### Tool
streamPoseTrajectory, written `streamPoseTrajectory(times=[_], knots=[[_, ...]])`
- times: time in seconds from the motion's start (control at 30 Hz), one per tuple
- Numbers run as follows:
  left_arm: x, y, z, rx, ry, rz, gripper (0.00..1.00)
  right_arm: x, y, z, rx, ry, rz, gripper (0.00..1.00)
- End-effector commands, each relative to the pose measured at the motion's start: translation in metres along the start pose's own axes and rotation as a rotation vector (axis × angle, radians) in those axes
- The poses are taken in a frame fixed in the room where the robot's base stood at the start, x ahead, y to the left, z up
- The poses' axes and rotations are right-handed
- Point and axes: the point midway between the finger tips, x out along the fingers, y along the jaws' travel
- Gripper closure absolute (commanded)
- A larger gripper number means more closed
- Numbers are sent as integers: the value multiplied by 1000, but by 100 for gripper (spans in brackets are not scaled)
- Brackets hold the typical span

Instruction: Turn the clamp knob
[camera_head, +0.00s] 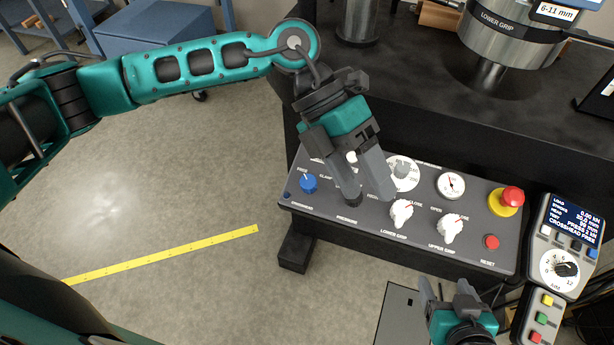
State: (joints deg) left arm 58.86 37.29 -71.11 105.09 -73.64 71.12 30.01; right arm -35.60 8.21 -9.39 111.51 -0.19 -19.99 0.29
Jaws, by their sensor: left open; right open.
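The grey control panel (340,222) carries several knobs. The white lower grip knob (401,212) and the white upper grip knob (450,229) sit at its front, with open and close marks beside them. A blue knob (308,184) is at the left end, and a grey knob on a white dial (402,168) is behind. I cannot read for certain which one is the clamp knob. My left gripper (369,197) points down over the panel, open, its right fingertip just left of the lower grip knob. My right gripper (445,287) is open and empty in front of the panel.
A red emergency button (512,196) on a yellow base and a red reset button (491,241) are at the panel's right. A handheld controller (563,240) stands beside it. The steel lower grip cylinder (505,40) rises behind. A yellow floor strip (165,255) lies left.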

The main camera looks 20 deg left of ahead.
Motion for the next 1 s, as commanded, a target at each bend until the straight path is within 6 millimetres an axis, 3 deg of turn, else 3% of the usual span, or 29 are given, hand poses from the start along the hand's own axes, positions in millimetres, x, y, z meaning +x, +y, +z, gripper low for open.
streamPoseTrajectory(times=[0.1, 0.2, 0.3, 0.47, 0.67, 1.0], knots=[[-10, 43, 7, -55, 9, 322, 37, 2, 0, 3, 0, 5, 1, 30], [-29, 71, 14, -125, -29, 555, 37, 3, 0, 4, 0, 9, 2, 30], [-49, 89, 21, -188, -81, 720, 37, 4, 0, 6, 0, 9, 2, 30], [-65, 100, 26, -242, -133, 840, 37, 4, 0, 8, 0, 7, 2, 30], [-53, 117, 26, -250, -135, 851, 37, 4, 0, 8, 0, 5, 3, 30], [-7, 169, 27, -249, -134, 847, 37, 4, 0, 8, 0, 3, 2, 30]])
